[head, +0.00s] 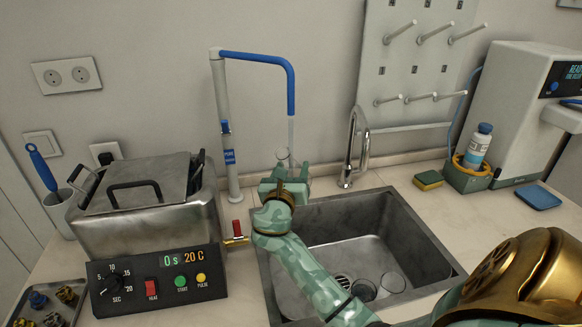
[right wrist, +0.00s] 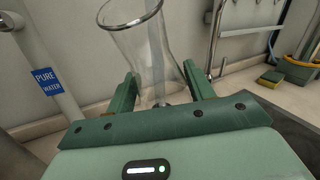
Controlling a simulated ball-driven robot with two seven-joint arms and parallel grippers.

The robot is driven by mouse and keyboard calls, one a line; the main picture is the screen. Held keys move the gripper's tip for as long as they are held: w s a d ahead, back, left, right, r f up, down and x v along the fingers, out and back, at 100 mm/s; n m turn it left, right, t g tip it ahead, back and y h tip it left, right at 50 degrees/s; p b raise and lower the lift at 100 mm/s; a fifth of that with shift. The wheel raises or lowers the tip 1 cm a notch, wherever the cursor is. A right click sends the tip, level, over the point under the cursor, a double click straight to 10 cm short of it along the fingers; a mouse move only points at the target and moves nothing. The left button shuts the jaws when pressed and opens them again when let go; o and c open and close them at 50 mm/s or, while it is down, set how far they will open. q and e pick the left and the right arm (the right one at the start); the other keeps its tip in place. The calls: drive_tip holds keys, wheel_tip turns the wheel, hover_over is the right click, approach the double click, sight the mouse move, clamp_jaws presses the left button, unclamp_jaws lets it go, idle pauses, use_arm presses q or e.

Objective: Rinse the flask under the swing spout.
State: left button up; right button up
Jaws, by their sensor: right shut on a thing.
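The clear glass flask (head: 282,154) is upright between the fingers of my right gripper (head: 284,186), above the back left of the sink. In the right wrist view the flask (right wrist: 136,40) stands with its mouth up between the two green fingers (right wrist: 157,98). The swing spout (head: 262,58) is a blue tube on a grey post, with its downturned end above the flask. A pale, translucent vertical column, which looks like water, runs from that end toward the flask mouth. My left gripper is out of view.
The sink (head: 420,235) holds clear glassware (head: 364,290). A chrome tap (head: 354,150) stands behind it. A metal bath (head: 145,215) with a control panel is left. A red-handled valve (head: 237,229) sits by the post. A sponge (head: 429,180) and bottle (head: 479,146) are right.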

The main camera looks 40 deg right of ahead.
drive_tip(key=r+p+v, duration=0.2)
drive_tip(key=p+v, duration=0.3)
drive_tip(key=v, duration=0.6)
drive_tip(key=shift+s+a+r+p, duration=0.15)
drive_tip(key=shift+s+r+p, duration=0.1)
drive_tip(key=shift+r+p, duration=0.15)
